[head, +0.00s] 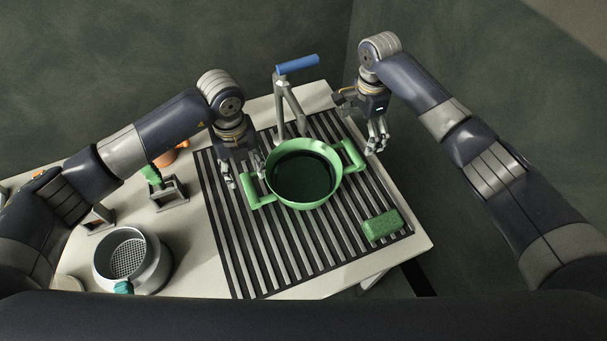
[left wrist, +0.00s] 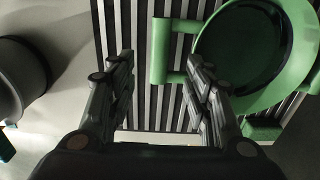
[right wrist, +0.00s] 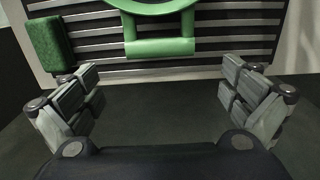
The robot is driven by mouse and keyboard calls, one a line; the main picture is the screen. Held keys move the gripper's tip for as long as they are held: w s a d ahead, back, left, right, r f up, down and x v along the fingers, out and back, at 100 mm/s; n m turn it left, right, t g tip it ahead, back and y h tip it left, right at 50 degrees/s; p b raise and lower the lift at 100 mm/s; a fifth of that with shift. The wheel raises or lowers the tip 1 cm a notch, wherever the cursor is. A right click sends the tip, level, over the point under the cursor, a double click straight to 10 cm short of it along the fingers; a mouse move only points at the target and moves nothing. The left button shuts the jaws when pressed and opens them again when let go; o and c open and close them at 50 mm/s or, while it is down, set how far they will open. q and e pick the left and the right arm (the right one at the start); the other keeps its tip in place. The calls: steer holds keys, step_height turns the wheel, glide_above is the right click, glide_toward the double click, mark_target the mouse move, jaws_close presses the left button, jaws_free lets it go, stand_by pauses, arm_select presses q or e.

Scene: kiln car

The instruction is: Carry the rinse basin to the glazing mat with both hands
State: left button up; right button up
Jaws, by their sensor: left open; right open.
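The rinse basin (head: 304,201) is a round green bowl with a dark inside and a bar handle on each side. It stands upright on a dark-and-light slatted surface (head: 236,262); I cannot tell whether this is the glazing mat. My left gripper (head: 246,176) is open above the basin's left handle (head: 262,202). In the left wrist view that handle (left wrist: 159,50) shows between the fingers, with no clear grip. My right gripper (head: 376,145) is open, just outside the right handle (head: 354,156). In the right wrist view that handle (right wrist: 160,47) lies ahead, beyond the fingertips.
A green sponge-like block (head: 382,226) lies on the slats at right. A grey post with a blue lever (head: 297,65) stands behind the basin. A metal sieve pot (head: 132,262) and a small stand with a green piece (head: 168,190) are at left. The table's right edge is close.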

mark_target(250, 188)
arm_select(q)
step_height(250, 188, down, 8)
steer(key=shift+f, duration=0.2)
arm_select(e)
step_height(250, 188, down, 8)
steer(key=shift+f, duration=0.15)
arm_select(q)
steer(key=shift+f, duration=0.65)
arm_select(e)
steer(key=shift+f, duration=0.65)
arm_select(q)
steer(key=shift+c, duration=0.6)
arm_select(e)
steer(key=shift+c, duration=0.6)
arm_select(q)
steer(key=c, duration=0.9)
arm_select(e)
steer(key=c, duration=0.9)
arm_select(q)
jaws_close()
arm_select(e)
steer(key=c, duration=0.9)
arm_select(q)
steer(key=shift+r, duration=0.1)
arm_select(e)
steer(key=shift+r, duration=0.1)
